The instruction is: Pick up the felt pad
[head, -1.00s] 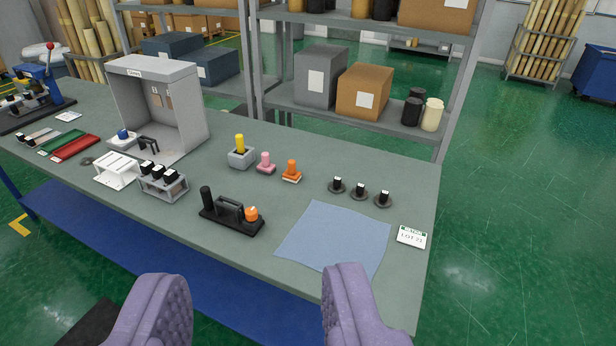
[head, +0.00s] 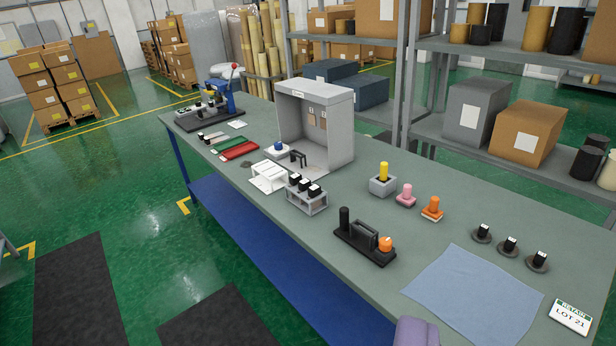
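I cannot tell for sure which item is the felt pad. A small flat dark grey piece (head: 246,164) lies on the bench left of the white rack, too small to make out. A flat red piece (head: 240,150) and a flat green piece (head: 228,142) lie just beyond it. A large light-blue sheet (head: 474,292) lies flat at the near right of the bench. One purple padded finger of my gripper (head: 416,333) shows at the bottom edge, near the sheet's lower left corner. The other finger is out of view, and nothing held is visible.
Shelving (head: 560,185) stands behind. Green floor is open at left, with dark mats (head: 75,295).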

